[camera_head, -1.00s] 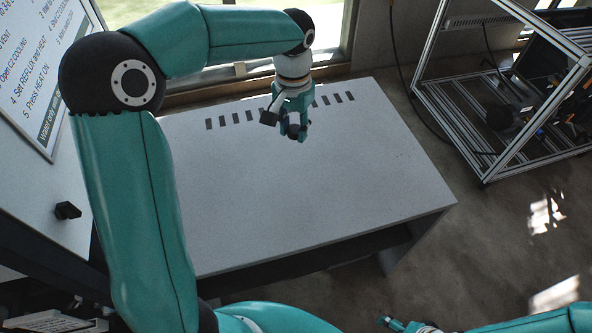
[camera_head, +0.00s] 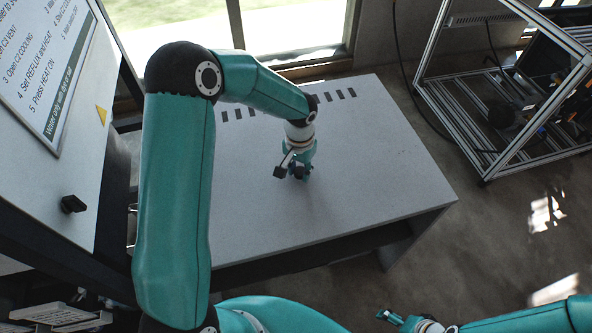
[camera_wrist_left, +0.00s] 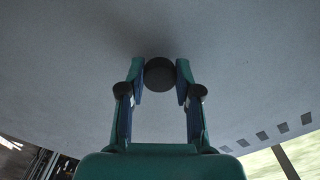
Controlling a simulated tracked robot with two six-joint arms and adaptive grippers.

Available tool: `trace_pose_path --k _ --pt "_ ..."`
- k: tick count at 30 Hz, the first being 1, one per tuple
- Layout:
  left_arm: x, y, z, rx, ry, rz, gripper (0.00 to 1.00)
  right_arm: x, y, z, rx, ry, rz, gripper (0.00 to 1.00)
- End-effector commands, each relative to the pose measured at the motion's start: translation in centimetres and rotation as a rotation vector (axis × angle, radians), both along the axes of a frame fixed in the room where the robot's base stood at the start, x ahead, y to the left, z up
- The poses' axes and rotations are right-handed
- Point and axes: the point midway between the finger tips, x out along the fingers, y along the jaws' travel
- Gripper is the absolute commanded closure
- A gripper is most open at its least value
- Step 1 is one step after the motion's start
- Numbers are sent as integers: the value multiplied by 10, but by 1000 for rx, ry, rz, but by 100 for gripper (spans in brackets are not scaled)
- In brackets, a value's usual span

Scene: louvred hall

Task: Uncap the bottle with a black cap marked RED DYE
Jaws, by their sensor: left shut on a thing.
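My left gripper (camera_head: 298,174) is low over the grey table, pointing down. In the left wrist view my left gripper (camera_wrist_left: 160,75) has its two fingertips on either side of a round black cap (camera_wrist_left: 159,74), seen from its top, and is shut on it. No lettering is readable on the cap. The bottle body and its label are hidden, so I cannot tell whether the cap sits on a bottle. My right gripper (camera_head: 400,320) shows small at the bottom edge of the head view, away from the table; its jaws are unclear.
The grey table (camera_head: 385,150) is otherwise bare, with a row of dark slots at its back edge. A white panel with printed steps (camera_head: 45,60) and a black knob stands at the left. A metal frame rack (camera_head: 480,120) stands on the floor at the right.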

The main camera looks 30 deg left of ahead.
Motion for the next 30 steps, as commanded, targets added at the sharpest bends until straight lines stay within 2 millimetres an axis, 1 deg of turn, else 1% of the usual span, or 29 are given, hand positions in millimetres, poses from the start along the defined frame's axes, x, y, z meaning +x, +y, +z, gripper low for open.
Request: trace_pose_path --k 1,4,14,15,19,27,30 --pt "-1 0 -8 0 5 1 100 0 0 1 0 0 0 15" --pt "0 0 -15 0 2 0 100 0 0 1 0 0 0 15" --pt "0 0 -18 0 0 0 100 0 0 -2 0 0 0 15" --pt "0 0 -18 0 0 0 64 0 0 -1 0 0 0 15" --pt "0 0 -17 0 0 0 42 0 0 -1 0 0 0 15" --pt "0 0 -17 0 0 0 42 0 0 -1 0 0 0 15" --pt "0 0 -14 0 0 0 42 0 0 2 0 0 0 15"
